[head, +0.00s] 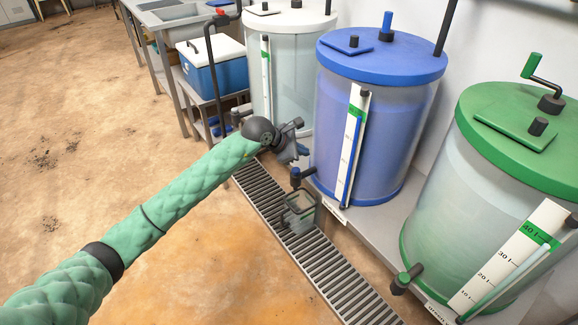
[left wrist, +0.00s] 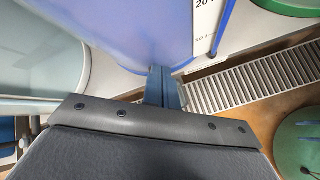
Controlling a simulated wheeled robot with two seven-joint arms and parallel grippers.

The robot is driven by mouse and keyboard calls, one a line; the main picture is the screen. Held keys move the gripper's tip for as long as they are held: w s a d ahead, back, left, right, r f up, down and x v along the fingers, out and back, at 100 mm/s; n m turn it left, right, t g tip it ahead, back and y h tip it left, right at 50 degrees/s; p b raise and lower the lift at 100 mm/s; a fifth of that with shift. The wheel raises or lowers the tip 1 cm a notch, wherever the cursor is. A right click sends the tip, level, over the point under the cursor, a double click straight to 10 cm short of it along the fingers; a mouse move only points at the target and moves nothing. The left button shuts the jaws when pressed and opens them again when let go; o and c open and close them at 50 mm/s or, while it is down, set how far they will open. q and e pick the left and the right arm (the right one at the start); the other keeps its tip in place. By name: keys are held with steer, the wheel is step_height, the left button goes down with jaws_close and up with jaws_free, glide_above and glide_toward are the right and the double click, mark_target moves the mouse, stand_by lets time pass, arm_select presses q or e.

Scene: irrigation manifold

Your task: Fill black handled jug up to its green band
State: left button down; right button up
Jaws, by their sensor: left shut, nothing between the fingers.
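A clear jug with a black handle (head: 299,214) stands on the floor grate under the blue tank's tap. Its green band and any water level are too small to tell. The blue tank's tap (head: 296,178) is dark with a blue part on it and sticks out above the jug. My left gripper (head: 303,151) is shut and empty, just above and behind this tap beside the blue tank (head: 388,130). Its closed fingers show in the left wrist view (left wrist: 163,88) in front of the blue tank's wall. My right gripper is not in view.
A green-lidded tank (head: 535,140) with its own tap (head: 405,279) stands at right, a white-lidded tank (head: 290,75) behind. Each has a level scale. A slatted drain (head: 345,275) runs along the tanks. A blue cooler (head: 212,68) sits at the back. The floor at left is clear.

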arm_select(q)
steer(key=shift+m+t+y, duration=0.3)
steer(key=shift+t+y, duration=0.1)
steer(key=shift+y, duration=0.3)
steer(key=shift+w+a+r, duration=0.45)
steer(key=shift+w+a, duration=0.2)
steer(key=shift+a, duration=0.1)
steer(key=shift+w+a+r, duration=0.4)
steer(key=shift+w+a, duration=0.25)
steer(key=shift+a, duration=0.05)
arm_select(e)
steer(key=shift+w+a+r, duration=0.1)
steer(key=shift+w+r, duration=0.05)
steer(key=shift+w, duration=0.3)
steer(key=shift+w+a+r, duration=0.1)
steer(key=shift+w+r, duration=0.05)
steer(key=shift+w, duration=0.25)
arm_select(q)
steer(key=shift+f, duration=0.1)
steer(key=b, duration=0.3)
glide_above(293, 171)
step_height(293, 171, down, 8)
steer(key=shift+r, duration=0.25)
steer(key=shift+f, duration=0.5)
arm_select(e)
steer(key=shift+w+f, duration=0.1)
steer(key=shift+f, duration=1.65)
